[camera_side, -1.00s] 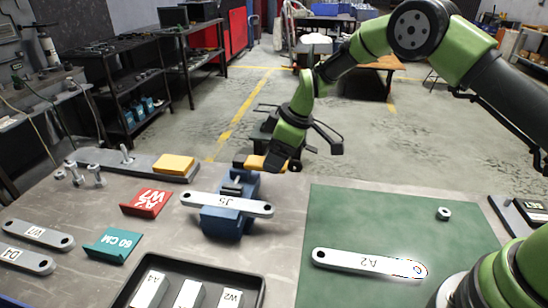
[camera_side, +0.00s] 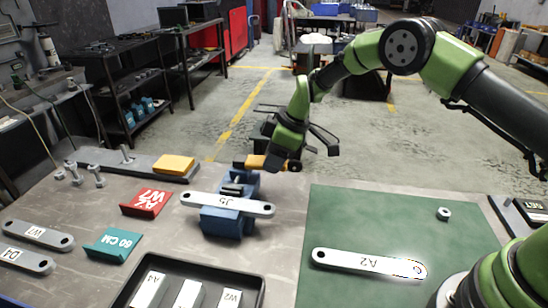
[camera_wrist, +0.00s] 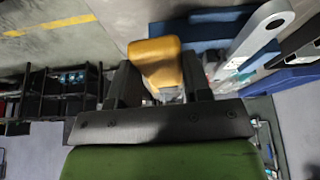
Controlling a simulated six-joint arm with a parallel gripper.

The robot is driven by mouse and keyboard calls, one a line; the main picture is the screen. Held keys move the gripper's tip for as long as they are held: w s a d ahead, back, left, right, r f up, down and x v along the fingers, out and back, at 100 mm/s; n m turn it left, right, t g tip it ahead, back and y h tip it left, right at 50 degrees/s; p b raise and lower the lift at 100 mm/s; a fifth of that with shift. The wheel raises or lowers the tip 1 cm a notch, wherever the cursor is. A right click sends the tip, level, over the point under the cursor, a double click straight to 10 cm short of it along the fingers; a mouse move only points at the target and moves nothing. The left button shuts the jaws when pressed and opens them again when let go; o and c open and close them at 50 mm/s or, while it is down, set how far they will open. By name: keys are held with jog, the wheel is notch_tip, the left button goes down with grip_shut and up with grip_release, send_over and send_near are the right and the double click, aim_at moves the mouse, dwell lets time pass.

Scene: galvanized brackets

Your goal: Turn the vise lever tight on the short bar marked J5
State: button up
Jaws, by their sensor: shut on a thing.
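The short bar marked J5 (camera_side: 228,205) is white with a hole at each end. It lies across the blue vise (camera_side: 222,224), between its jaws. The vise lever (camera_side: 254,162) has an orange-yellow handle behind the bar. My gripper (camera_side: 279,164) is shut on the handle at the vise's far right side, and its fingers hide part of it. In the wrist view the yellow handle (camera_wrist: 156,62) sits between my two dark fingers. The blue vise (camera_wrist: 205,28) and a pale bar (camera_wrist: 258,35) show at upper right there.
A white bar marked A2 (camera_side: 368,263) and a nut (camera_side: 444,213) lie on the green mat (camera_side: 330,210). Bars W7 (camera_side: 38,235) and D4 (camera_side: 24,260) lie at left. Red (camera_side: 147,203) and teal (camera_side: 113,245) label blocks stand nearby. A black tray (camera_side: 262,291) holds several marked pieces.

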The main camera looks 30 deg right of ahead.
jog(key=shift+w+d+n+g+y, duration=0.25)
jog(key=shift+w+n, duration=0.3)
jog(key=shift+n, duration=0.35)
jog(key=shift+w+d+n+g+y, duration=0.15)
jog(key=shift+w+d+n+g, duration=0.25)
jog(key=shift+n, duration=0.5)
jog(key=shift+w, duration=0.1)
jog(key=o, duration=1.3)
jog(key=v, duration=1)
jog(key=shift+a, duration=0.1)
